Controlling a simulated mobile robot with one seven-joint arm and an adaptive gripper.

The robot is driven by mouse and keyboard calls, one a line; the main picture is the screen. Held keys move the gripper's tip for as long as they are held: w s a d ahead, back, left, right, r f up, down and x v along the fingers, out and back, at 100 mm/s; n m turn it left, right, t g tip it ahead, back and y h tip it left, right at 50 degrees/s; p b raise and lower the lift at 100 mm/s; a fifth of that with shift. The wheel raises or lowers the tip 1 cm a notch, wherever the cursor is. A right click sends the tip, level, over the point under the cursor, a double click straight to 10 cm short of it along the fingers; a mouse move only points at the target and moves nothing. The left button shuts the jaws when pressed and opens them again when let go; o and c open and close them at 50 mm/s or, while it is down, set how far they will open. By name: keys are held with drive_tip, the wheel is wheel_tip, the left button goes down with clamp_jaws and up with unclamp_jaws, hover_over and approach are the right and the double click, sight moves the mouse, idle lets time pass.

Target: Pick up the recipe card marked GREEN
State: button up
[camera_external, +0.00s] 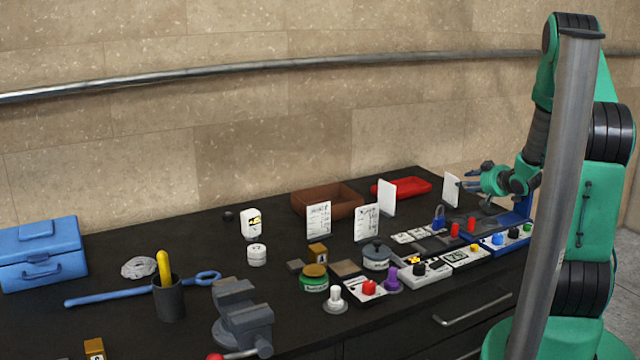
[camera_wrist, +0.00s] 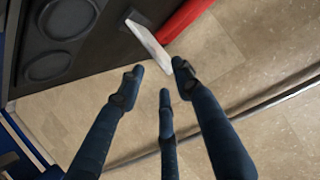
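Several upright white cards stand on the bench. Two show small writing in the external view, one at the left (camera_external: 318,221) and one to its right (camera_external: 367,222). A third card (camera_external: 387,196) and a fourth card (camera_external: 451,190) show plain faces there. I cannot read GREEN on any of them. My gripper (camera_external: 476,181) is just right of the fourth card. In the wrist view my gripper (camera_wrist: 156,70) has its three dark fingers spread, with nothing held. A thin white card (camera_wrist: 148,42) shows nearly edge-on just beyond the fingertips; I cannot tell whether they touch.
A red tray (camera_external: 401,188) and brown tray (camera_external: 328,201) lie at the back. Control panels with coloured knobs (camera_external: 426,270) line the front right. A vise (camera_external: 242,318), blue toolbox (camera_external: 41,252) and blue wrench (camera_external: 120,293) are at left. A grey pole (camera_external: 562,190) partly blocks the arm.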

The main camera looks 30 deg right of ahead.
drive_tip(key=shift+x, duration=1.85)
drive_tip(key=shift+w, duration=0.1)
drive_tip(key=b, duration=0.2)
hover_over(450, 203)
drive_tip(key=d, duration=0.1)
drive_tip(key=shift+w+f, duration=0.2)
drive_tip(key=shift+f, duration=0.25)
drive_tip(key=shift+w+f, duration=0.2)
drive_tip(key=shift+f, duration=0.25)
clamp_jaws()
